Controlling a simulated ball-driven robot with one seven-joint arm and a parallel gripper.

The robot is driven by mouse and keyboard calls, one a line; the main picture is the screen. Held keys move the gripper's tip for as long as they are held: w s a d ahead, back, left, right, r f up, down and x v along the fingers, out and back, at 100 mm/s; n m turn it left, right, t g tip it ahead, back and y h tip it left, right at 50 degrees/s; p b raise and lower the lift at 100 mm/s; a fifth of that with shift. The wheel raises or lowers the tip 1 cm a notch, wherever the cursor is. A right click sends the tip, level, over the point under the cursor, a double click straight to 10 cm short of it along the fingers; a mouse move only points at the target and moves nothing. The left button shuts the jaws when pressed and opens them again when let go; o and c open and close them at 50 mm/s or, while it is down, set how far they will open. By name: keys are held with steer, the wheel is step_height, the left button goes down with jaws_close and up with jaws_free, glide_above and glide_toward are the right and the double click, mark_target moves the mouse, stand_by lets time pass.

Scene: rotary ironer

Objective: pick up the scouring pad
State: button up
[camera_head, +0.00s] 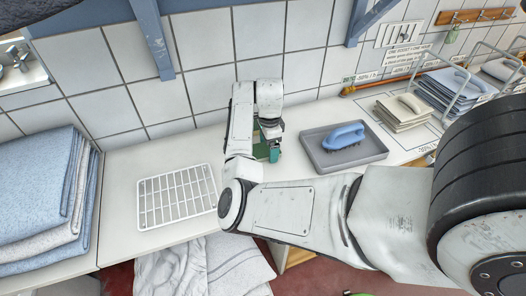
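A green thing (262,151), probably the scouring pad, shows on the white counter (120,215) at the wall side, right below my gripper (271,147). My wrist and forearm cover much of it, so its full shape is hidden. My gripper points down at it, close to the counter top. A teal patch shows at the fingertips. I cannot tell whether the fingers are open, shut or touching the pad.
A grey tray (376,153) with a blue-handled tool (343,135) stands right of my gripper. A white wire rack (177,195) lies to the left. Folded blue cloths (40,190) fill the far left. Folded cloths (401,113) and wire holders stand at the right. Tiled wall (130,85) behind.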

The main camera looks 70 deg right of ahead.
steer(key=c, duration=0.8)
steer(key=shift+r, duration=0.1)
steer(key=shift+r+b, duration=0.3)
steer(key=shift+r, duration=0.2)
steer(key=s+a+r, duration=0.3)
steer(key=r, duration=0.1)
steer(key=s+a+r, duration=0.3)
steer(key=a+r, duration=0.1)
steer(key=s+a+r, duration=0.2)
steer(key=a+r, duration=0.2)
steer(key=shift+s+p, duration=0.3)
steer(key=shift+s, duration=0.1)
